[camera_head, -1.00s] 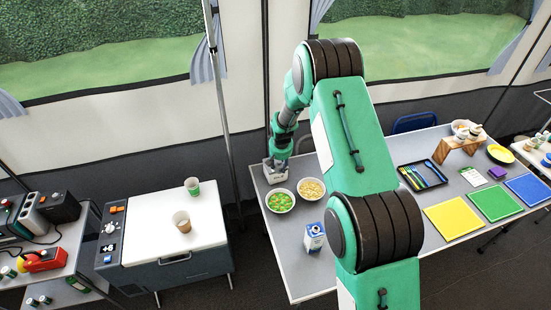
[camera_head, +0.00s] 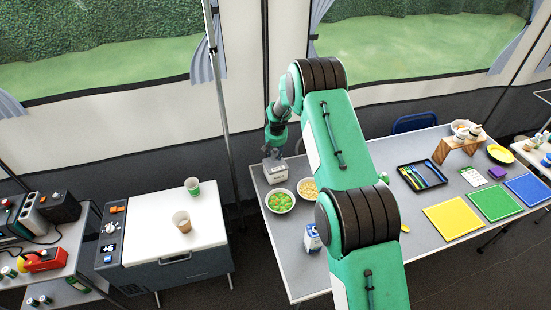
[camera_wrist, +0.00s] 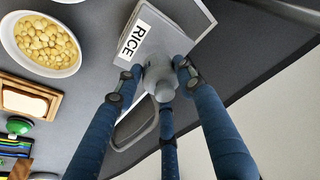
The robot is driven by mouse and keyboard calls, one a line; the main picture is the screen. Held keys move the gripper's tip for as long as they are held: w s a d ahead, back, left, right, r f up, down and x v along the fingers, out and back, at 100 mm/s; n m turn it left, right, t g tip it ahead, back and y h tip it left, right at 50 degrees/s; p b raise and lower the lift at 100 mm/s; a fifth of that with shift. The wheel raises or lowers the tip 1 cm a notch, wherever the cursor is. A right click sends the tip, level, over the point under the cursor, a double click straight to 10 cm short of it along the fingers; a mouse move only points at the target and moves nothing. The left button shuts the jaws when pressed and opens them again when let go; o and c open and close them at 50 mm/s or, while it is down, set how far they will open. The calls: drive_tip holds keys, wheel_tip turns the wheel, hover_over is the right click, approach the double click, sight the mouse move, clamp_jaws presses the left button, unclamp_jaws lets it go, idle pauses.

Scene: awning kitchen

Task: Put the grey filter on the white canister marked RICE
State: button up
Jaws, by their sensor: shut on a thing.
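The white canister (camera_head: 276,173) stands at the left end of the long table, with a dark-on-white label on its front. In the wrist view its label reads RICE (camera_wrist: 134,41). My gripper (camera_head: 272,152) is right over it, fingers pointing down. In the wrist view my gripper (camera_wrist: 157,84) has its blue fingers closed around a small grey knobbed piece, which I take to be the grey filter (camera_wrist: 160,74). It overlaps the canister near the label. I cannot tell whether it touches the canister. The head view does not show the filter clearly.
A bowl of green food (camera_head: 280,201) and a bowl of chickpeas (camera_head: 308,188) stand close in front of and right of the canister. A carton (camera_head: 312,238) stands nearer. A cutlery tray (camera_head: 421,175) and coloured mats lie farther right. The left table edge is close.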

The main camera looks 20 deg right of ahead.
sight(276, 157)
drive_tip(key=shift+f, duration=0.1)
drive_tip(key=shift+f, duration=1.65)
drive_tip(key=shift+f, duration=0.15)
drive_tip(key=o, duration=1.2)
drive_tip(key=shift+v, duration=6.15)
